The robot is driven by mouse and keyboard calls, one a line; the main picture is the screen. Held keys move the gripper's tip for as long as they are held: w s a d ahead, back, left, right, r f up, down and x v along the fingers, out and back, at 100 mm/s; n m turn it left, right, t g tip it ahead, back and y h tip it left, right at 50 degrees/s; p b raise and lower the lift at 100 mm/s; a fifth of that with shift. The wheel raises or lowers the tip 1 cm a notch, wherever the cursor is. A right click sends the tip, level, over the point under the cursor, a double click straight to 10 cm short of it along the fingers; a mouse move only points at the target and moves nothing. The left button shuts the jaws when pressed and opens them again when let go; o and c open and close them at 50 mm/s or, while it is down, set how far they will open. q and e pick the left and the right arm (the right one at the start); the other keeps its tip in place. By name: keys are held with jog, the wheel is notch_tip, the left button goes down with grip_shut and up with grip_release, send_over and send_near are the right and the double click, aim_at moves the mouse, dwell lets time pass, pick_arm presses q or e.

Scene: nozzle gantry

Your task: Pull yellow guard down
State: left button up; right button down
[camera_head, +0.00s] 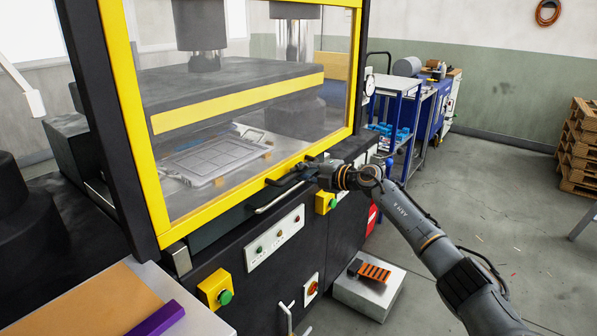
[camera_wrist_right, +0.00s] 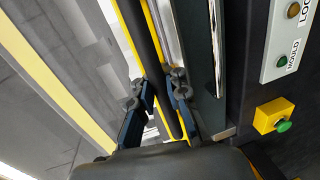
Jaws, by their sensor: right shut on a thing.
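The yellow guard (camera_head: 228,203) is a yellow frame with a clear panel on the front of a dark press. In the head view its lower bar runs level with the front of the press bed, and the bed shows through the panel. A black handle (camera_wrist_right: 138,38) is fixed along this bar. My right gripper (camera_head: 294,174) reaches in from the right at the lower bar. In the right wrist view its two fingers (camera_wrist_right: 163,92) are on either side of the black handle and shut on it. My left gripper is not in view.
Below the guard are a silver handle (camera_head: 278,196), a button panel (camera_head: 274,238) and yellow button boxes (camera_head: 215,289). A grey block (camera_head: 368,292) with an orange and black object stands on the floor. A blue cart (camera_head: 397,105) and pallets (camera_head: 579,150) are behind.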

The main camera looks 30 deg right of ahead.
jog(key=shift+s+f, duration=0.1)
jog(key=shift+f, duration=0.5)
jog(key=c, duration=1.5)
grip_release()
jog(key=shift+s, duration=0.1)
jog(key=shift+o, duration=0.8)
jog(key=shift+s+d+r, duration=0.1)
jog(key=shift+d, duration=0.05)
jog(key=shift+d+r, duration=0.1)
jog(key=shift+r, duration=0.1)
jog(key=v, duration=1.2)
